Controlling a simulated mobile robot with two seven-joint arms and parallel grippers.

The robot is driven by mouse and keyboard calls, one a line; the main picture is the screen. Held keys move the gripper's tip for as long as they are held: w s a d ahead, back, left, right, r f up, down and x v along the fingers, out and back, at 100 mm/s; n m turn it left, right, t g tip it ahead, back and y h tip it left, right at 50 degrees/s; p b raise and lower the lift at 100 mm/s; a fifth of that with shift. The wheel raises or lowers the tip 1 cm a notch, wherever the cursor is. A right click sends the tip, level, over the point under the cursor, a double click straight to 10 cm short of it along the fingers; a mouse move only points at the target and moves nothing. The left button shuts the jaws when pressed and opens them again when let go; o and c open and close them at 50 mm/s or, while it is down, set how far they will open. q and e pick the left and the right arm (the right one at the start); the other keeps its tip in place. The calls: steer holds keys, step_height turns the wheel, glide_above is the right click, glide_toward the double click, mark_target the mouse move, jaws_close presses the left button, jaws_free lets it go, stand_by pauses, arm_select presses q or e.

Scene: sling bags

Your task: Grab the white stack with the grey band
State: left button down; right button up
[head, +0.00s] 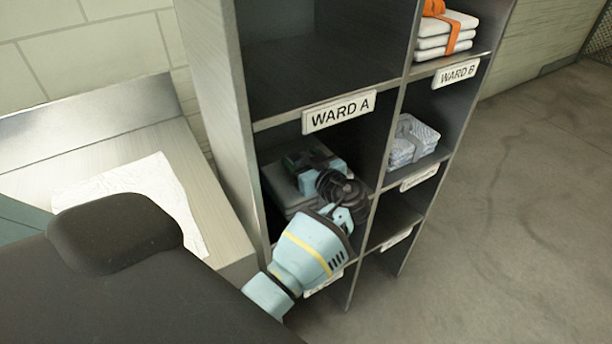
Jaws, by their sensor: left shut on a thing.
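A pale stack (282,188) lies in the cubby below the WARD A label. It looks white-grey in the shade, and my gripper covers much of it, so its band cannot be made out clearly. My left gripper (306,170) reaches into this cubby from the front and is shut on the stack. Its fingertips are partly hidden by its own light blue and black parts. My right gripper is not in view.
A light grey patterned stack with a grey band (413,140) sits in the cubby to the right. A white stack with an orange band (444,38) sits above it. Cubby walls stand close around my left gripper. A white sheet (150,195) lies on the bench at left.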

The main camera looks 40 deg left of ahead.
arm_select(q)
step_height(320, 180, up, 10)
steer(key=shift+r, duration=0.2)
stand_by(0.4)
steer(key=shift+d+f, duration=0.1)
